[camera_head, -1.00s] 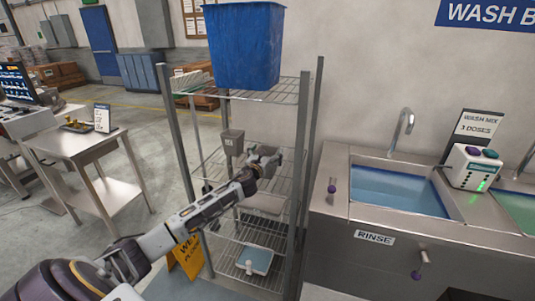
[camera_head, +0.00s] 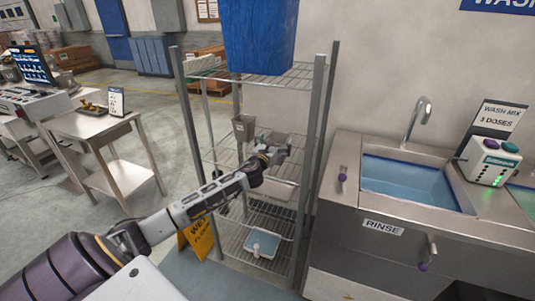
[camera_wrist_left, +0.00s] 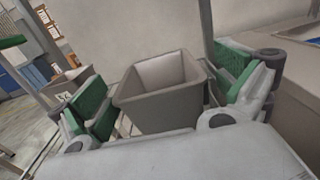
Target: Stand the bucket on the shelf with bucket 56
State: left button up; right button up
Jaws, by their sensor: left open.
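My left gripper (camera_head: 276,153) reaches into the wire rack at its middle level. Its jaws are open, with green pads either side of a grey square bucket (camera_wrist_left: 165,92) in the left wrist view. The bucket is upright, its open mouth toward the camera; a gap shows at the right pad. In the head view the gripper mostly hides this bucket. A second grey bucket with a small label (camera_head: 243,128), probably bucket 56, stands to its left. It also shows in the left wrist view (camera_wrist_left: 66,84), partly behind the left finger. My right gripper is out of view.
The wire rack (camera_head: 320,130) has upright posts close around my arm. A big blue bin (camera_head: 260,35) sits on its top shelf and a pale blue tray (camera_head: 262,243) low down. A rinse sink (camera_head: 405,185) stands right; a yellow wet-floor sign (camera_head: 200,236) stands left.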

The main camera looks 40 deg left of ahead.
pick_arm(q)
jog(key=v, duration=0.8)
jog(key=shift+s, duration=0.4)
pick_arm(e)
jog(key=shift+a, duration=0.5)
pick_arm(q)
jog(key=shift+d, duration=0.1)
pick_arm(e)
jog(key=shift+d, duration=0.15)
